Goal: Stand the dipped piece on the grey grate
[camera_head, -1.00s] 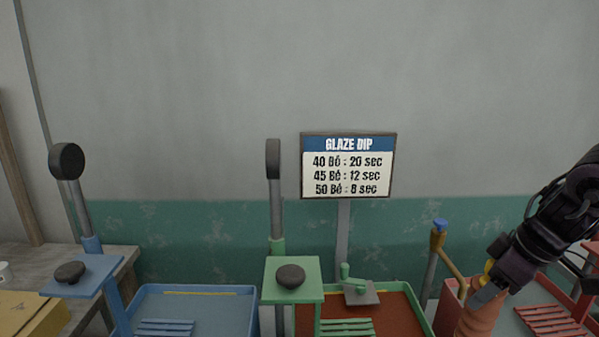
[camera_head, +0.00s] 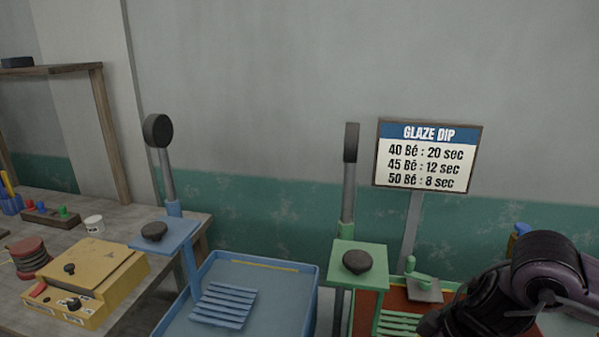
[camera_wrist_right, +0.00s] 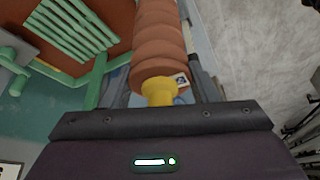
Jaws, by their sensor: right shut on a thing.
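The dipped piece (camera_wrist_right: 160,45) is a ribbed terracotta-coloured cylinder with a yellow neck, seen in the right wrist view. My right gripper (camera_wrist_right: 168,84) is shut on its yellow neck, and the ribbed body extends away from the jaws. In the head view, my right arm enters at the lower right; its jaws and the piece are not visible there. I see no grate that is clearly grey: there is a blue slatted grate (camera_head: 224,304) and a green slatted grate (camera_head: 398,325), also in the right wrist view (camera_wrist_right: 72,28). My left gripper is out of view.
A wooden bench (camera_head: 50,208) at left holds a yellow box (camera_head: 92,272), a white cup (camera_head: 94,224) and a reddish coil (camera_head: 31,258). A glaze sign (camera_head: 428,155) stands behind.

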